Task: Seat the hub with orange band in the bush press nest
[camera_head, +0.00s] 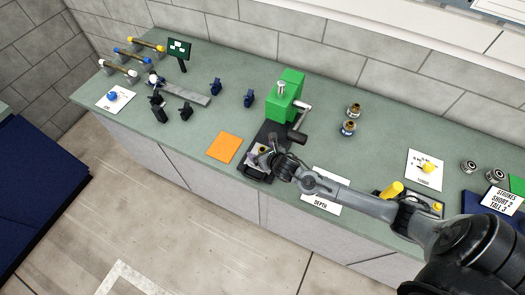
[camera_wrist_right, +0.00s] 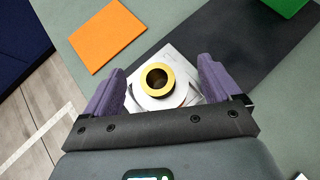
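A silver hub with a gold-coloured ring around a dark bore (camera_wrist_right: 157,80) sits between the purple fingers of my right gripper (camera_wrist_right: 160,82). No coloured band on its side can be made out. Both fingers stand apart beside it with small gaps showing. Beneath it is a pale square plate (camera_wrist_right: 178,62) on the dark press base, apparently the nest; whether the hub is fully down in it cannot be told. In the head view the right gripper (camera_head: 264,157) is over the front of the black base (camera_head: 268,138) of the green press (camera_head: 287,90). My left gripper is not in view.
Two more hubs, one with a brownish band (camera_head: 354,110) and one with a blue band (camera_head: 348,128), stand right of the press. An orange square (camera_head: 224,148) lies left of its base. Dark blue clamp-like pieces (camera_head: 249,98) stand farther left.

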